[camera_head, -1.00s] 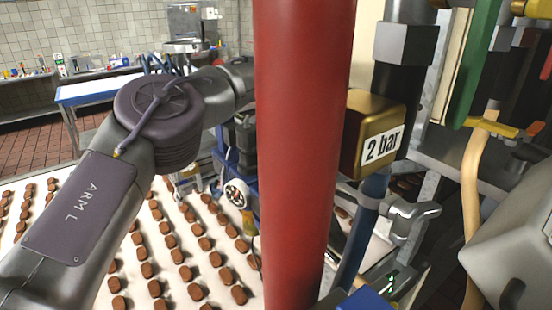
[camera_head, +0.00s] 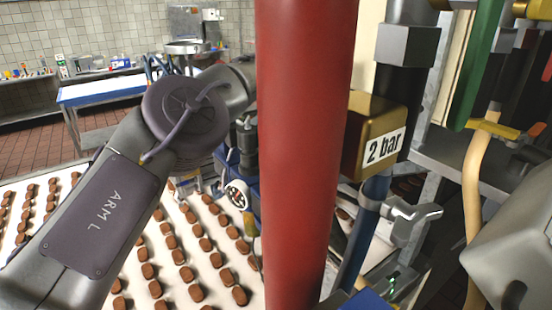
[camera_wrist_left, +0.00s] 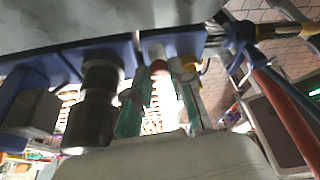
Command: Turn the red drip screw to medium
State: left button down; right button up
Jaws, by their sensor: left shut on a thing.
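My left gripper (camera_wrist_left: 161,72) shows in the left wrist view, with a teal-padded finger on each side. A small red knob, the red drip screw (camera_wrist_left: 158,67), sits between its fingertips, and the gripper is shut on it. Which setting the screw points to cannot be read. A yellow part (camera_wrist_left: 192,64) is just right of the right fingertip. In the head view my left arm reaches in from the left, and its gripper is hidden behind a thick red pipe (camera_head: 303,150).
A brass block marked 2 bar (camera_head: 374,138) and a metal tap (camera_head: 412,215) are right of the red pipe. Rows of brown sandwich pieces lie on a white belt (camera_head: 135,240) below my left arm. A dark cylinder (camera_wrist_left: 92,105) stands left of the gripper in the wrist view.

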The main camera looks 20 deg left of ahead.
pick_arm(q)
jog(key=c, duration=1)
grip_release()
